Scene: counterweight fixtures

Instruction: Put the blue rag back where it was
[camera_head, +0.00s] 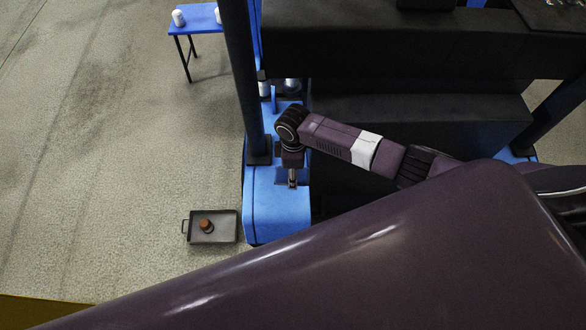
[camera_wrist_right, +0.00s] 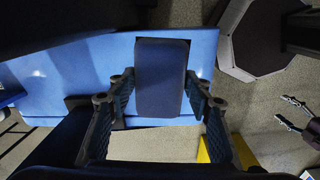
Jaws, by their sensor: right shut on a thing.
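The blue rag (camera_wrist_right: 160,78) shows in the right wrist view as a dark blue, flat rectangular piece between the fingertips. My right gripper (camera_wrist_right: 158,92) is shut on it, with one finger at each side. Blue fixture surface lies behind the rag; I cannot tell whether they touch. In the head view my right gripper (camera_head: 292,184) points down over the blue fixture base (camera_head: 275,212), and I cannot make out the rag there. A two-fingered gripper at the right edge of the right wrist view, apparently my left gripper (camera_wrist_right: 281,108), has its fingers apart and empty.
A dark tray (camera_head: 226,240) with a brown weight (camera_head: 206,226) lies on the floor left of the fixture base. A dark post (camera_head: 242,75) stands close to my right wrist. A blue table (camera_head: 203,22) bears white containers. The floor at left is clear.

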